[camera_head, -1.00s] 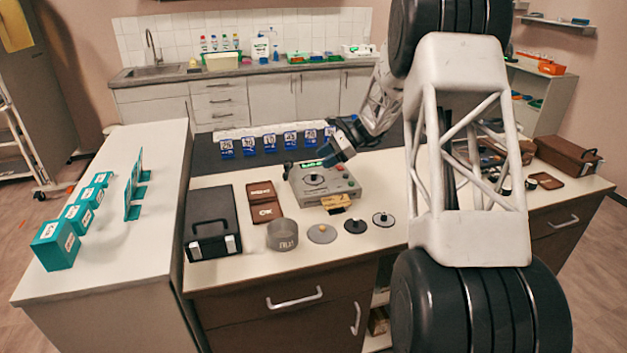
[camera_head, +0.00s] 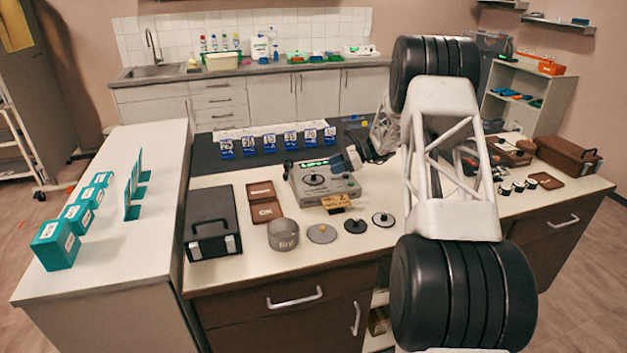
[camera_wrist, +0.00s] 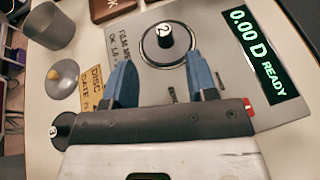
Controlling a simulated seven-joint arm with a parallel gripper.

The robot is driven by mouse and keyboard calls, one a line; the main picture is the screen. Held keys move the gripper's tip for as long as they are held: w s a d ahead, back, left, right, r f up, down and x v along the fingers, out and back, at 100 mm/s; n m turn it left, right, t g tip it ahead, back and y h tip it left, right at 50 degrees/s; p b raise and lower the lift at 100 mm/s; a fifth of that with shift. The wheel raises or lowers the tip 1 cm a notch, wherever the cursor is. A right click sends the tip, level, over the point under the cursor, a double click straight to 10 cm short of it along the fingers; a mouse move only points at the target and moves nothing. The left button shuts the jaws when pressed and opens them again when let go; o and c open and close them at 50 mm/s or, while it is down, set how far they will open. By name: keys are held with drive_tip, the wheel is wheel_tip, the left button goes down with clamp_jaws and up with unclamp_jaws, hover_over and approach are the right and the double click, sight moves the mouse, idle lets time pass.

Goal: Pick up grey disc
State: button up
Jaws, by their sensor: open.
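The grey disc (camera_head: 322,234) lies flat on the worktop in front of the device, with a small knob on top. It also shows at the left of the wrist view (camera_wrist: 62,82). My gripper (camera_wrist: 162,82) is open and empty, with its two blue fingers apart over the device's front area. In the head view my gripper (camera_head: 350,159) is at the device's right side, above and behind the grey disc. The grey device (camera_head: 335,187) has a lit display and carries another disc with a black knob (camera_wrist: 165,40), marked 2.
A black disc (camera_head: 355,226) and a black-knobbed disc (camera_head: 383,219) lie right of the grey disc. A grey cup (camera_head: 283,235) stands close on its left. A yellow label (camera_head: 336,203) is at the device's front. A black case (camera_head: 212,222) and brown trays (camera_head: 266,211) are further left.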

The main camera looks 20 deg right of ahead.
sight(314, 173)
drive_tip(key=shift+x, duration=1.25)
drive_tip(key=shift+w+x, duration=0.2)
drive_tip(key=shift+x, duration=2.4)
drive_tip(key=shift+d+f, duration=0.1)
clamp_jaws()
